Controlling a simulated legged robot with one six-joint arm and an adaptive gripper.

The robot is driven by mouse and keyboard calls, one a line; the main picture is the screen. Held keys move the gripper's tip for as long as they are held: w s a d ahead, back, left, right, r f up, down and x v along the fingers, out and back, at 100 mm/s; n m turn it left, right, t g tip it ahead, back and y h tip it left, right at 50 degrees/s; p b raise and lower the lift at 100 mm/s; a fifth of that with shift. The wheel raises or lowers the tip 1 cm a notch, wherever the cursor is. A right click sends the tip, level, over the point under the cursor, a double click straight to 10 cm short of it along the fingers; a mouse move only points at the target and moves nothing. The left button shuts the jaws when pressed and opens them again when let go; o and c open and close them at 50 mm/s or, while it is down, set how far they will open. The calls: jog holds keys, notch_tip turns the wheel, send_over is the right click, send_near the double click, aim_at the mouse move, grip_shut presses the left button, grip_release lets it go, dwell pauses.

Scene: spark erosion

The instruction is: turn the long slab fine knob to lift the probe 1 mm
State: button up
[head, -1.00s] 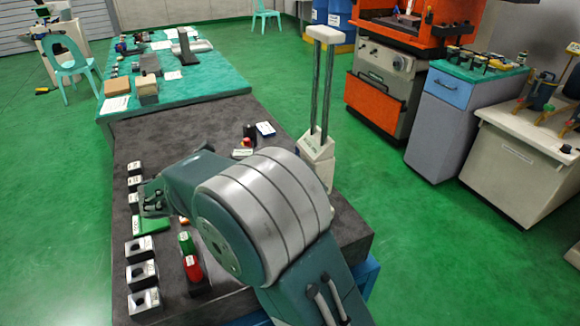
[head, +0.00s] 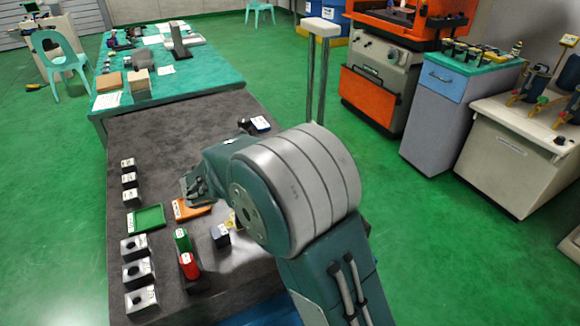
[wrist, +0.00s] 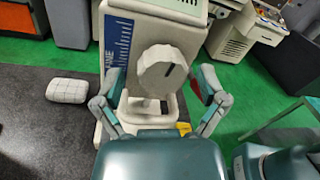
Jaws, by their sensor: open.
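My gripper (wrist: 161,84) is open, one finger left of the knob and one right. I see no clear contact, and the gap in depth cannot be told. In the head view the stand's two dark columns and white top (head: 322,27) rise behind my arm, which hides the lower stand and knob. I cannot make out the probe.
On the dark table (head: 190,110) are a green tray (head: 150,218), an orange tray (head: 190,210), green (head: 182,240) and red (head: 189,266) cylinders and several grey blocks. A light rounded block (wrist: 68,91) lies left of the stand.

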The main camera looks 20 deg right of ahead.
jog(key=c, duration=1.1)
jog(key=shift+d, duration=0.1)
jog(key=shift+m, duration=0.4)
jog(key=m, duration=0.3)
jog(key=shift+m, duration=0.3)
jog(key=m+y, duration=0.1)
jog(key=m, duration=0.3)
jog(key=m+t, duration=0.1)
jog(key=m, duration=0.3)
jog(key=shift+m+t+y, duration=0.3)
jog(key=shift+m, duration=1.9)
jog(key=shift+f, duration=0.1)
jog(key=shift+s, duration=0.1)
